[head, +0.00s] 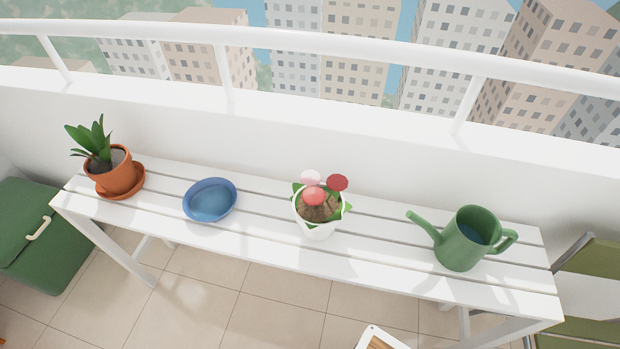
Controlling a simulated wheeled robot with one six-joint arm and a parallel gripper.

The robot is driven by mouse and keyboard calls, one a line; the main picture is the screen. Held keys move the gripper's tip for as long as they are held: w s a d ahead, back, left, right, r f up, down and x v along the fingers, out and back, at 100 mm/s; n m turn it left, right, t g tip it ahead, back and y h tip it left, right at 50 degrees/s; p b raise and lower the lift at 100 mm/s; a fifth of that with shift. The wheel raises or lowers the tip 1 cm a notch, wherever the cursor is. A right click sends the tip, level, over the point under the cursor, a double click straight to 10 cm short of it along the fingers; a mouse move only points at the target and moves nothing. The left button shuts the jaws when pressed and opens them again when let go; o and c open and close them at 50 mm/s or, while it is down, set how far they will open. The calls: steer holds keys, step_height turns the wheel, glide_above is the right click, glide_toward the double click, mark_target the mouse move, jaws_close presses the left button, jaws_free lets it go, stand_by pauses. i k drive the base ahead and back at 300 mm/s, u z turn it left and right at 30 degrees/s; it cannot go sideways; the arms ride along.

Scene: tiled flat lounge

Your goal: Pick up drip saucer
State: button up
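A round, shallow blue dish (210,200), which looks like a drip saucer, rests on the white slatted bench (265,248), left of the middle. It appears empty and nothing covers it. A terracotta saucer (134,187) also shows at the bench's left end, under a terracotta pot (121,174) with a green leafy plant. My gripper is not in view.
A white pot (320,229) with red and pink flowers stands right of the blue dish. A green watering can (463,243) stands farther right. A white railing (300,45) runs behind. A green box (30,240) is at left; tiled floor lies in front.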

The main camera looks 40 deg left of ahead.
mark_target(209, 200)
steer(key=u, duration=2.1)
